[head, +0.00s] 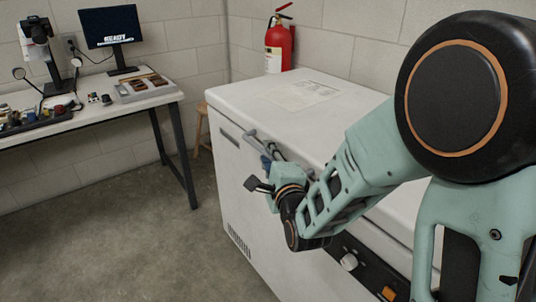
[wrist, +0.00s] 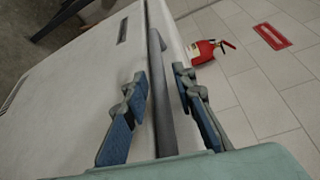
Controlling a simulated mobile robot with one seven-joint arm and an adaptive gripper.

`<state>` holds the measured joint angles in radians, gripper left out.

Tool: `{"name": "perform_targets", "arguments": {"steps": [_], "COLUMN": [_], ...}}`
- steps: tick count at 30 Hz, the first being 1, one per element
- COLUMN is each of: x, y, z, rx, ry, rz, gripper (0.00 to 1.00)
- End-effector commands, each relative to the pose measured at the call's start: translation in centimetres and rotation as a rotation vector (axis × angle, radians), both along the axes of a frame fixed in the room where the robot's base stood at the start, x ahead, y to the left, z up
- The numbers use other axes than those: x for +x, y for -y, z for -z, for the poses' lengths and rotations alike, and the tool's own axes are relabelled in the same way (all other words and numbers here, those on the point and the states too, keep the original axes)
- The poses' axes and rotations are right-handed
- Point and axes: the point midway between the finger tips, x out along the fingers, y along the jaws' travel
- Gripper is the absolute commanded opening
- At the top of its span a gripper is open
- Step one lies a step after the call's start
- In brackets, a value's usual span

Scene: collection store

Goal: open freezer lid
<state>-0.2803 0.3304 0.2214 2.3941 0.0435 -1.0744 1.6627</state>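The white chest freezer (head: 245,205) stands in the middle of the head view, and its lid (head: 345,125) looks shut, with a paper sheet on top. A grey bar handle (head: 262,141) runs along the lid's front edge, partly hidden by my gripper (head: 262,172). In the wrist view the handle (wrist: 161,95) lies between the two blue-padded fingers of my gripper (wrist: 160,82). The fingers are apart, with a visible gap on each side of the bar. The freezer front (wrist: 95,65) also shows there.
A red fire extinguisher (head: 279,45) is at the wall behind the freezer. A desk (head: 95,112) with a monitor (head: 110,27) and small items stands at left, a wooden stool (head: 201,125) beside it. The floor (head: 130,240) before the freezer is clear.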

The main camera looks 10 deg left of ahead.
Motion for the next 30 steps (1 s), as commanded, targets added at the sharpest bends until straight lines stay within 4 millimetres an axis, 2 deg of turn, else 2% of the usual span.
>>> {"name": "perform_targets", "arguments": {"steps": [1,6,20,26,30], "x": [0.0,0.0,0.1,0.8,1.8], "y": [0.0,0.0,0.0,0.0,0.0], "z": [0.0,0.0,-0.4,-2.6,-5.2], "rx": [0.000,0.000,0.003,0.022,0.048], "ry": [0.000,0.000,-0.003,-0.016,-0.040], "rz": [0.000,0.000,0.000,0.001,0.002], "gripper": [0.17,0.00,0.00,0.00,0.00]}}
